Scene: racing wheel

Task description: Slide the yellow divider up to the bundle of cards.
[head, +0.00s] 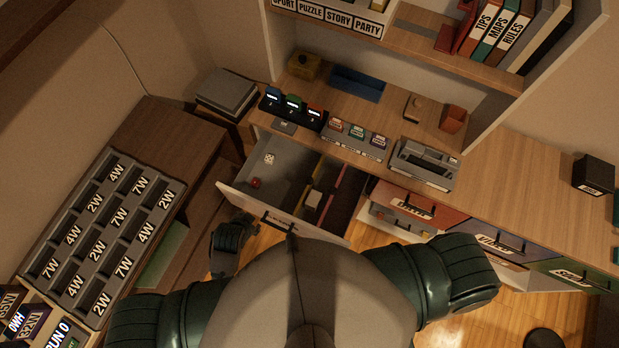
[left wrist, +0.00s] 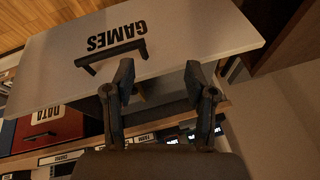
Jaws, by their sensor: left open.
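The drawer (head: 228,192) stands pulled out below the desk top in the head view. In its right section are a small pale block that looks like the bundle of cards (head: 313,198), a thin yellow strip that looks like the divider (head: 326,207), and a red upright panel (head: 338,176). Whether the strip touches the cards is too small to tell. My left gripper (head: 240,220) is outside the drawer, near its front left corner. In the left wrist view its fingers (left wrist: 158,68) are apart and empty before the GAMES drawer front (left wrist: 180,40). My right gripper is out of view.
The drawer's left section holds a white die (head: 269,158) and a red die (head: 255,183). The drawer handle (head: 278,225) juts out in front. A slotted rack (head: 97,235) stands at left. A red drawer (head: 415,204) stands right of the open one.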

